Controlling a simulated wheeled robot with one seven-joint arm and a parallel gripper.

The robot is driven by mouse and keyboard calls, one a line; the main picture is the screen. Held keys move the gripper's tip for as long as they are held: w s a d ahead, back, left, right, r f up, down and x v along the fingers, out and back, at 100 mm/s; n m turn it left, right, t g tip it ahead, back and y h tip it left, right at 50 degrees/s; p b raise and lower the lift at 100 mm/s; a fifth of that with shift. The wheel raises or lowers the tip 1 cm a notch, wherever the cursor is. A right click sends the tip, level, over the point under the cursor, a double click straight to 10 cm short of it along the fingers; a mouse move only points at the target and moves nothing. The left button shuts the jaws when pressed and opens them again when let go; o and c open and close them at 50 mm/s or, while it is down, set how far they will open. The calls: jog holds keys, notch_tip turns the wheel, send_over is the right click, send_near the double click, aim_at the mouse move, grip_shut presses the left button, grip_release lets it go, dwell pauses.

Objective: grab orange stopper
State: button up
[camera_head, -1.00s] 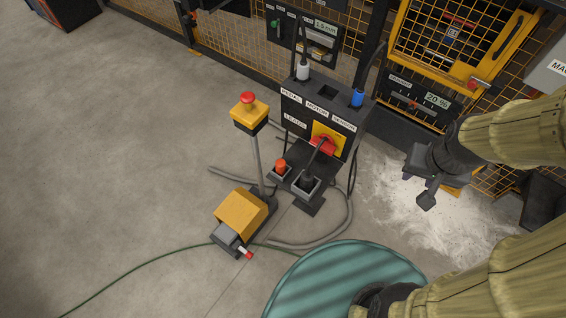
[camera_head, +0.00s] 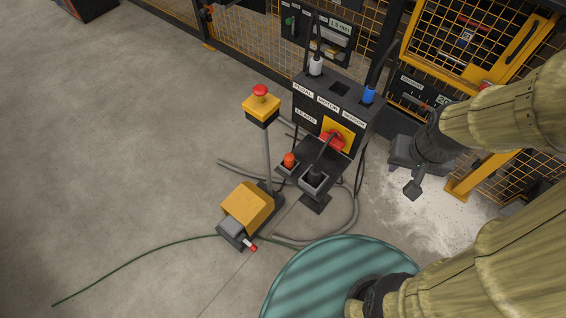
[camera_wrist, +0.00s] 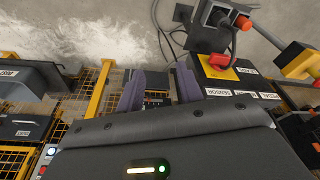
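The orange stopper (camera_head: 289,160) stands upright in a small grey holder (camera_head: 287,169) on the low front shelf of the dark control stand. It also shows at the top of the wrist view (camera_wrist: 243,22), right of my gripper. My gripper (camera_head: 405,182) is to the right of the stand in the head view, over the pale powder patch, well apart from the stopper. In the wrist view its two purple fingers (camera_wrist: 158,82) are spread with nothing between them.
The control stand (camera_head: 328,110) carries a red knob (camera_head: 332,140), a black plug (camera_head: 315,173), and white and blue plugs on top. A red-button post (camera_head: 260,105) and yellow pedal (camera_head: 246,207) stand left. A teal round surface (camera_head: 335,275) is in front. Yellow mesh fencing stands behind.

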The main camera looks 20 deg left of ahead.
jog(key=o, duration=0.4)
jog(key=shift+f, duration=0.1)
jog(key=shift+o, duration=0.4)
jog(key=w+a+f+t+b, duration=0.1)
jog(key=w+a+f+b, duration=0.1)
jog(key=a, duration=0.4)
jog(key=w+a+f+t+y+b, duration=0.1)
jog(key=w+a+f+b, duration=0.2)
jog(key=w+a+f, duration=0.2)
jog(key=shift+a+f+t+y+b, duration=0.3)
jog(key=shift+a+f, duration=0.25)
jog(key=shift+a, duration=0.7)
jog(key=s+a+f+m+t+h+b, duration=0.2)
jog(key=a+f+t+b, duration=0.2)
jog(key=a+f+b, duration=0.7)
jog(key=s+a+f+t+h, duration=0.2)
jog(key=s+a+f+t, duration=0.2)
jog(key=s+a+f, duration=0.2)
jog(key=shift+s+a+b, duration=0.45)
jog(key=shift+s+a, duration=0.3)
jog(key=shift+s, duration=0.05)
jog(key=shift+f, duration=0.15)
